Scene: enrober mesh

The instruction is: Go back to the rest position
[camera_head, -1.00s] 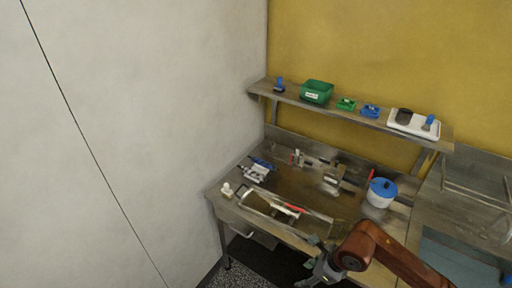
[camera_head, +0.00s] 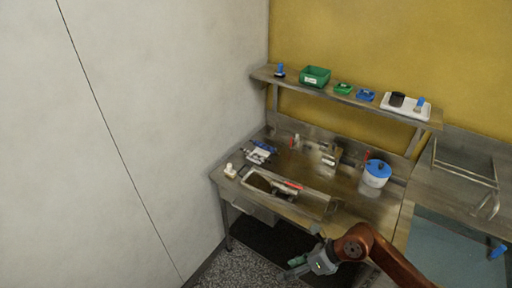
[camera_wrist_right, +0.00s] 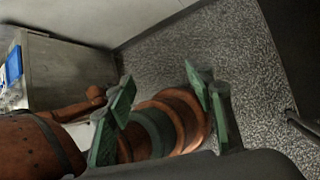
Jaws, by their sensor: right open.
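My right gripper (camera_head: 296,268) is at the bottom of the head view, in front of the workbench and below its top. Its arm, reddish brown, comes in from the lower right. In the right wrist view the gripper's green-padded fingers (camera_wrist_right: 160,108) stand wide apart with nothing between them. Behind them are parts of my own body and the speckled floor (camera_wrist_right: 215,45). My left gripper is in neither view.
The workbench (camera_head: 325,185) holds a tray (camera_head: 318,207) with tools, a white tub with a blue lid (camera_head: 377,174) and small items. A shelf (camera_head: 300,88) above carries a green bin (camera_head: 315,76), smaller bins and a white tray (camera_head: 405,112). A dark mat (camera_head: 270,240) lies below.

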